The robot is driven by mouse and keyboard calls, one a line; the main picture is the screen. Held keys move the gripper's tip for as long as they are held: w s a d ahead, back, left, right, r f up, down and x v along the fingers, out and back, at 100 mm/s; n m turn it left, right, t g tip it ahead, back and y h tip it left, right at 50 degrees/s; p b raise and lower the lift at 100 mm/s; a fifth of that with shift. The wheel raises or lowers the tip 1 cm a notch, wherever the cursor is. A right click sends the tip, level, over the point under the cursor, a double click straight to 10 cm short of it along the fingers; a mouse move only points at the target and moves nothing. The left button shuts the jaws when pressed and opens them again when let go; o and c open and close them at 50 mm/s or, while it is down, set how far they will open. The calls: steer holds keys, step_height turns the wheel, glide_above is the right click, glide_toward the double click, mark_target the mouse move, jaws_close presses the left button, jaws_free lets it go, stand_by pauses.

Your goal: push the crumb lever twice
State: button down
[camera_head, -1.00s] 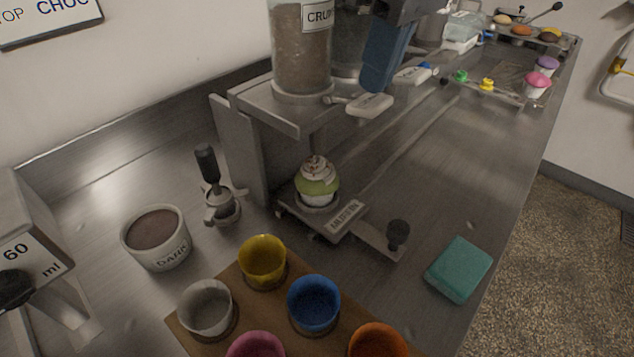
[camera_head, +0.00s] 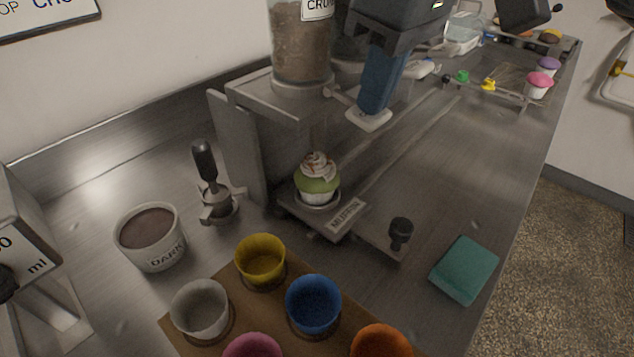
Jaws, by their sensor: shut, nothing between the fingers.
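The crumb lever (camera_head: 368,119) is a pale paddle on a thin rod at the right of the crumb dispenser. My gripper (camera_head: 376,104) is shut and empty, its blue fingers pointing down with the tips at the paddle, seemingly touching it. The fingers hide part of the paddle and its label. The crumb hopper (camera_head: 300,45) is a clear cylinder filled with brown crumbs. Below it, a cupcake (camera_head: 317,182) in a green and white cup with swirled white frosting and brown marks stands upright on the metal slide (camera_head: 325,224).
A black-knobbed handle (camera_head: 400,233) sticks up at the slide's front right. A teal sponge (camera_head: 465,270), a bowl of dark chocolate (camera_head: 150,238) and a wooden board (camera_head: 230,343) with coloured cups stand in front. Another white lever (camera_head: 420,70) is just behind my gripper.

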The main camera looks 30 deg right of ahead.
stand_by(0.3)
steer(key=shift+w+p+v, duration=0.2)
steer(key=shift+p+v, duration=0.75)
steer(key=shift+p, duration=0.1)
steer(key=shift+w+p+v, duration=0.15)
steer(key=shift+p+v, duration=0.8)
steer(key=shift+p, duration=0.05)
steer(key=shift+a+r, duration=0.1)
steer(key=shift+a, duration=0.05)
steer(key=p+v, duration=0.4)
steer(key=w+p+v, duration=0.1)
steer(key=p+v, duration=0.1)
steer(key=shift+w+a, duration=0.1)
steer(key=shift+a, duration=0.15)
